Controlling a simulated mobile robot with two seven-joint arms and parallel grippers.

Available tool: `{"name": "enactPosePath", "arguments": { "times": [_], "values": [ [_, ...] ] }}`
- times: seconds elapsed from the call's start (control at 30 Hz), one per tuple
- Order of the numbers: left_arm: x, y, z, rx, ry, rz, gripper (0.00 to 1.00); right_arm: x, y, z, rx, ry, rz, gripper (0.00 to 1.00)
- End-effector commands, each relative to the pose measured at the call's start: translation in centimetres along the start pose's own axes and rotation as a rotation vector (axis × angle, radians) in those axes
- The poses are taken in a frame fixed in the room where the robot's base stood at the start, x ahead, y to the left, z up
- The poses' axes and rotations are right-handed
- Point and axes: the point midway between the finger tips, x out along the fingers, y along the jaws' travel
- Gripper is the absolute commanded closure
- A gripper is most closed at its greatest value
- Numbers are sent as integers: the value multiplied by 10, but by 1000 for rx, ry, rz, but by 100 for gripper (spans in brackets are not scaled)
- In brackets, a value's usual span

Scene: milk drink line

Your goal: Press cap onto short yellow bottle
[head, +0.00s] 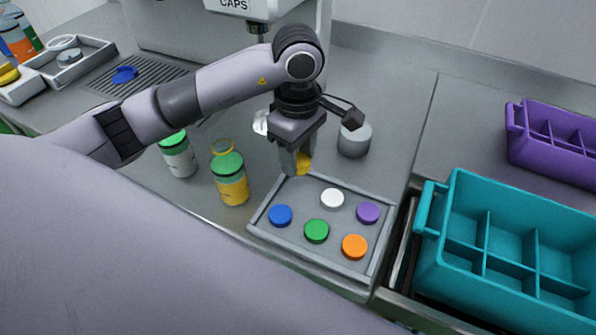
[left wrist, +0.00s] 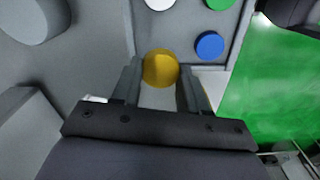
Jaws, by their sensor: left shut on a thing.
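My left gripper (head: 296,165) is shut on a yellow cap (head: 304,163), over the back left corner of the cap tray (head: 262,212). In the left wrist view the yellow cap (left wrist: 160,68) sits between the fingertips of the gripper (left wrist: 160,80). A short bottle with yellow contents (head: 233,190) and a green upper part stands left of the tray, apart from the gripper. My right gripper is not in view.
The tray holds blue (head: 280,215), green (head: 316,231), white (head: 332,197), purple (head: 368,213) and orange (head: 354,247) caps. A green-topped pale bottle (head: 179,158) stands left. A grey cylinder (head: 354,140) stands behind the tray. A teal crate (head: 440,262) is at right.

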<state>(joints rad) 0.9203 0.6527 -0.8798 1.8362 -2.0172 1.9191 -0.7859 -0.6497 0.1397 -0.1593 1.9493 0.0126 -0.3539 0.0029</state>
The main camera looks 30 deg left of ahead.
Motion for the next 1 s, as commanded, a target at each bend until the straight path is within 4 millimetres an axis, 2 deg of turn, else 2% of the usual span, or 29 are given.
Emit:
{"name": "enactPosePath", "arguments": {
  "times": [0.03,0.2,0.43,0.7,1.0],
  "values": [
    [-15,2,0,0,1,8,84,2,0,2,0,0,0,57],
    [-60,1,-1,1,3,6,84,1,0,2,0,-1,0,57],
    [-99,1,0,-1,2,4,84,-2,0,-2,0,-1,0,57],
    [-124,0,0,0,1,0,84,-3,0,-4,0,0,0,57],
    [-131,0,0,-1,0,-1,84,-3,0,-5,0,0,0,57]
  ]
}}
